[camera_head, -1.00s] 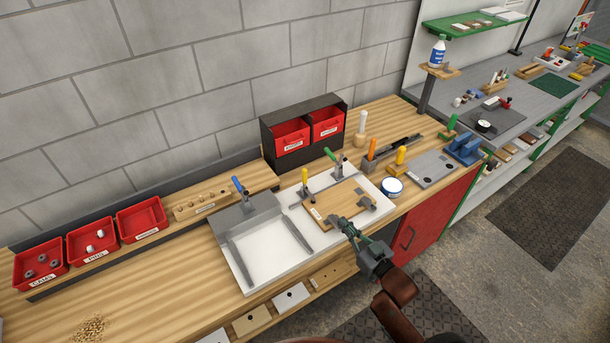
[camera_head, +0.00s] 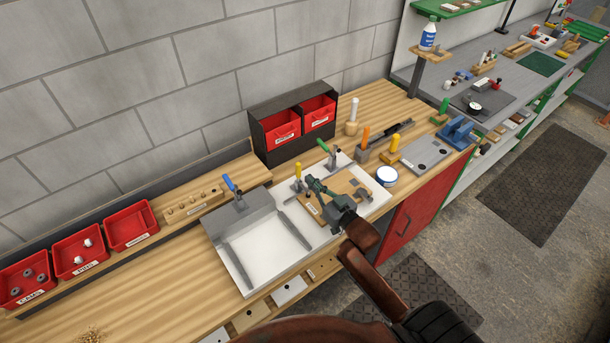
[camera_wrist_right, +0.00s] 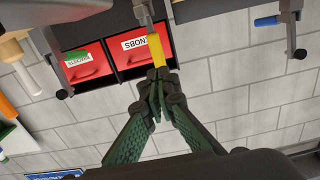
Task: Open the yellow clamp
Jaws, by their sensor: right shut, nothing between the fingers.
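The yellow clamp (camera_head: 298,172) stands at the left edge of a wooden board (camera_head: 345,183) on the white fixture (camera_head: 287,188), its handle pointing up. My right gripper (camera_head: 312,181) is over the board's left part, beside the yellow handle on its right in the head view. In the right wrist view the gripper (camera_wrist_right: 156,78) is shut and empty, its fingertips at the end of the yellow handle (camera_wrist_right: 156,48); I cannot tell whether they touch. My arm and gripper hide part of the board. My left gripper is not in view.
A green-handled clamp (camera_head: 325,148) stands behind the board. A blue-handled clamp (camera_head: 231,186) is on the neighbouring empty fixture (camera_head: 262,247). Red bins (camera_head: 282,131) stand at the back, and a white-lidded tub (camera_head: 387,176) to the right.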

